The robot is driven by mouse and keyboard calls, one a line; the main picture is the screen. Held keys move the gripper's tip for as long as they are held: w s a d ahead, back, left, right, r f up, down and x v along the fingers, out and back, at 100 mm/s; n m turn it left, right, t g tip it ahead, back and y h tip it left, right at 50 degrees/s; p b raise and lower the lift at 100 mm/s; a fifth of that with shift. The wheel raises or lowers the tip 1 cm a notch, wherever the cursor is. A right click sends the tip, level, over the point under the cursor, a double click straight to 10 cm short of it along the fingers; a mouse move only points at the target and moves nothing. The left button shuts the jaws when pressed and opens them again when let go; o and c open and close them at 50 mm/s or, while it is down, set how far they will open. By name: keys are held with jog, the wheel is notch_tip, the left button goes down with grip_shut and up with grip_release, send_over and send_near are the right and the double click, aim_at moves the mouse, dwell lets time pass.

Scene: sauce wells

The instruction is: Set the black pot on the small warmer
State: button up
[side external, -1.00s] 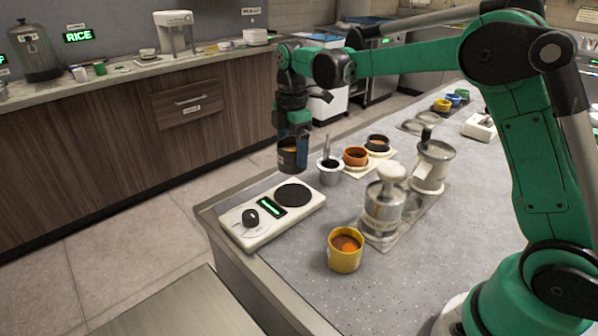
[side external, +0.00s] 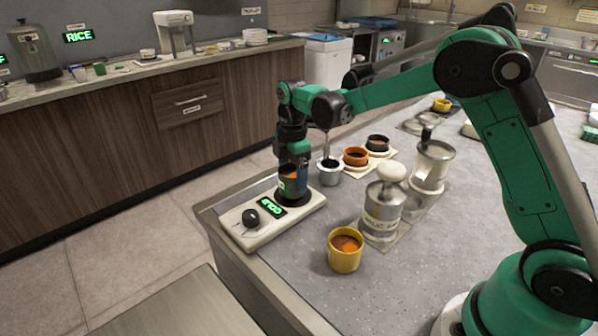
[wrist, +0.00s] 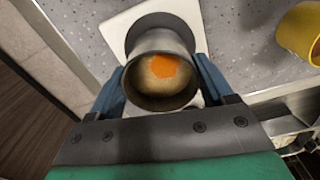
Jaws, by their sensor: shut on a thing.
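The black pot (wrist: 163,70) is between the blue fingers of my gripper (wrist: 155,92), which is shut on it. Orange and tan contents show inside the pot in the wrist view. In the side view my gripper (side external: 293,180) holds the pot upright over the dark round plate of the small warmer (side external: 262,232). The fingers hide much of the pot there. The pot is at or very close to the plate; I cannot tell whether it touches. The warmer is a white slab with a black knob and a lit green display.
A yellow pot (side external: 345,255) stands in front, near steel dispensers (side external: 384,210). The counter's left edge is close to the warmer.

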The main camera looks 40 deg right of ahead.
jog(key=shift+f, duration=0.5)
dwell(0.5)
jog(key=o, duration=1.3)
notch_tip(320, 180, up, 8)
jog(key=s+a+r+m+t, duration=0.1)
jog(key=s+m+t, duration=0.6)
jog(key=s+m, duration=0.8)
jog(key=shift+s+a+r+m, duration=0.15)
jog(key=shift+a+m, duration=0.25)
jog(key=shift+a, duration=0.45)
